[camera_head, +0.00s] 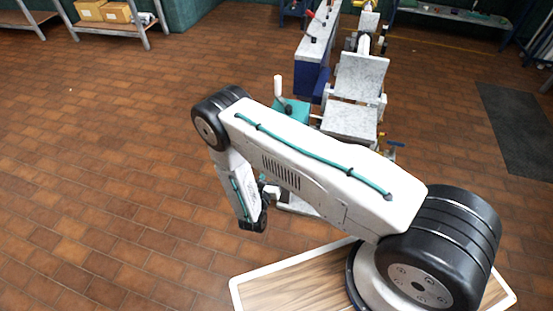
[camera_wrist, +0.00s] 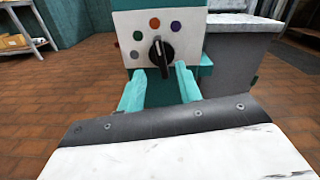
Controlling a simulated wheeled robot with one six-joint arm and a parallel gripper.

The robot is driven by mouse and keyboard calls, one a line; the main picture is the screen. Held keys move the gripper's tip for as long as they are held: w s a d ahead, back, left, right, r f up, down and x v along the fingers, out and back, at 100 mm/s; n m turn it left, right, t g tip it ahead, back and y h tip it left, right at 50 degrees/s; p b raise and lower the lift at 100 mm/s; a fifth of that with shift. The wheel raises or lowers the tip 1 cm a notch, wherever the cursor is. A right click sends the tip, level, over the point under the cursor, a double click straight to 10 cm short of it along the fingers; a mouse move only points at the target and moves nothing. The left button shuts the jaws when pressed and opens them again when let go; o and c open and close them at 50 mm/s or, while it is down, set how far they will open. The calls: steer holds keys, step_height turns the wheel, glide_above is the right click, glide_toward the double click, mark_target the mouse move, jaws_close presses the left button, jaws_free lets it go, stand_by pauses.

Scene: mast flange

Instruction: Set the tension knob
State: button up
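In the wrist view, the black tension knob (camera_wrist: 161,56) sits on a pale panel (camera_wrist: 190,48) with a teal top edge. A light mark on the knob points roughly up, near the orange dot (camera_wrist: 154,23). In the head view my arm hides the knob and most of my gripper.
A teal unit (camera_head: 292,108) with a white-handled lever stands beside a marble-topped bench (camera_head: 350,122). Shelves with cardboard boxes (camera_head: 103,12) stand at the far left. A dark mat (camera_head: 515,125) lies at right. The brick floor on the left is clear.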

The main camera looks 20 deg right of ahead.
steer(key=x, duration=0.7)
jaws_close()
